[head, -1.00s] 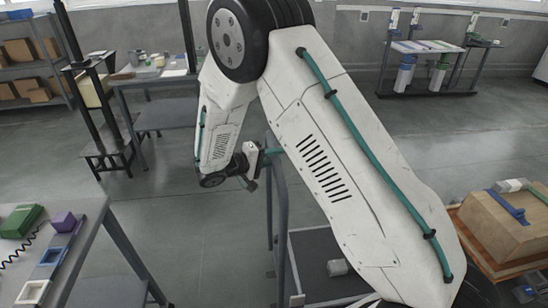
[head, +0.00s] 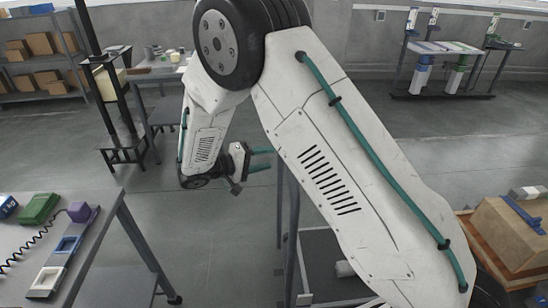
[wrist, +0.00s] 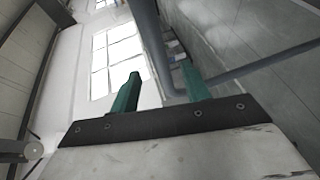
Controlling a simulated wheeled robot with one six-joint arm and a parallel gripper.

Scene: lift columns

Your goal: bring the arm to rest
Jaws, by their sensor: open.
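My white arm fills the middle of the head view, bent at a large black joint. My gripper (head: 262,160) points right in the head view, with its two teal fingers apart and nothing between them. In the wrist view my gripper (wrist: 158,92) shows both teal fingers spread, with no object between them. The large upper link of my arm hides part of the floor and the grey frame behind it.
A grey metal frame (head: 292,215) stands close by the gripper. A table (head: 100,262) with a green box (head: 40,208) and purple block (head: 80,211) is at left. A cardboard box (head: 508,235) sits at right. Open floor (head: 205,240) lies between.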

